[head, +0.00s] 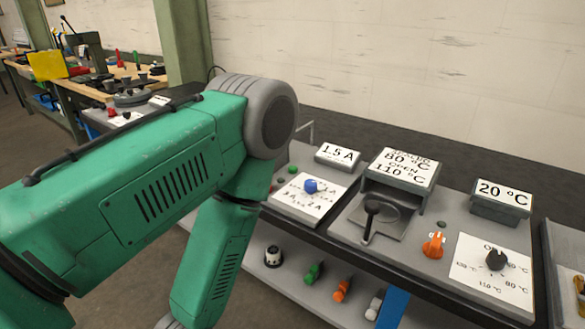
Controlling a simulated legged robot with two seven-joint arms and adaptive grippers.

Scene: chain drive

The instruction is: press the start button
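A small green button (293,169) sits on the grey bench panel, left of the 1.5 A display (338,154). A darker reddish button (279,181) is close to it, partly behind my arm. No label on either can be read, so I cannot tell which is the start button. My large green left arm comes in from the left, bends at a grey joint and runs down out of the picture. It hides part of the bench's left side. Neither gripper is in view.
A blue knob (310,186) stands on a white dial plate. Right of it are a black-handled lever (371,206), an orange knob (433,245), a black dial knob (496,259) and a 20 °C display (501,193). Several small parts lie on the lower shelf (262,281).

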